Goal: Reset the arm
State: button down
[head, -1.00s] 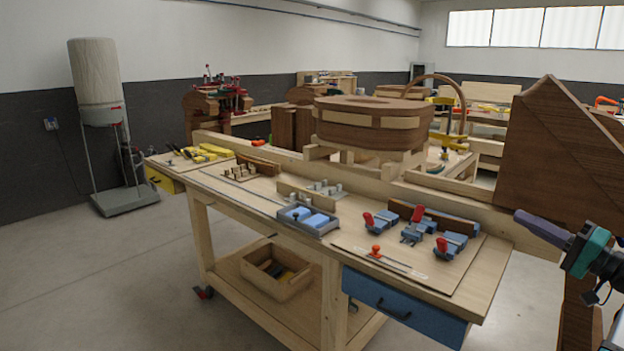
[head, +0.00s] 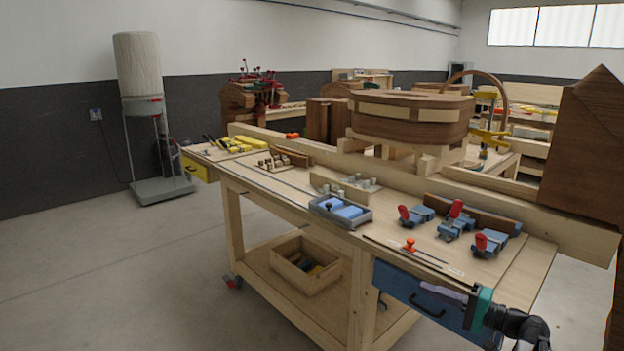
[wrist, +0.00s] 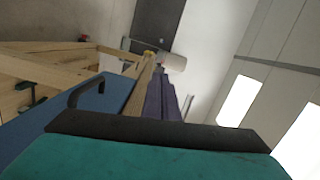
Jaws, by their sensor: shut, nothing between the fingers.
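My gripper (head: 432,289) has purple fingers and a teal body. In the head view it is at the lower right, in front of the blue drawer (head: 408,297) under the workbench top (head: 515,262). Its fingers point left and are closed together with nothing between them. In the wrist view the purple fingers (wrist: 160,100) run away from the teal body, with the blue drawer front (wrist: 85,118) and its dark handle on the left. I cannot tell whether the gripper touches the drawer.
The bench carries blue clamps (head: 456,226) with red handles, a grey tray (head: 340,212) and a wooden block rack (head: 284,158). A wooden box (head: 305,268) sits on the lower shelf. A tall dark wooden form (head: 590,150) stands at right.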

jog(key=s+a+f+n+g+h+b, duration=0.1)
jog(key=s+a+f+g, duration=0.35)
jog(key=a+f, duration=0.65)
jog(key=s+a+f+g+h+b, duration=0.1)
jog(key=s+a+f+g+b, duration=0.15)
jog(key=s+a+f, duration=0.9)
jog(key=a+f+n+g+h+b, duration=0.1)
jog(key=a+f+g, duration=0.3)
jog(key=f, duration=1.3)
jog(key=s+f+n+g+h+b, duration=0.1)
jog(key=s+f+n+g+h, duration=0.3)
jog(key=s+f, duration=1.3)
jog(key=s+d+f+g+h, duration=0.1)
jog(key=s+d+h, duration=0.1)
jog(key=d, duration=0.3)
jog(key=s+d+f+h, duration=0.1)
jog(key=s+d+h, duration=0.2)
jog(key=d, duration=0.3)
jog(key=shift+s+f+g+h, duration=0.15)
jog(key=shift+s+g+h, duration=0.2)
jog(key=shift+h, duration=0.45)
jog(key=shift+d, duration=0.1)
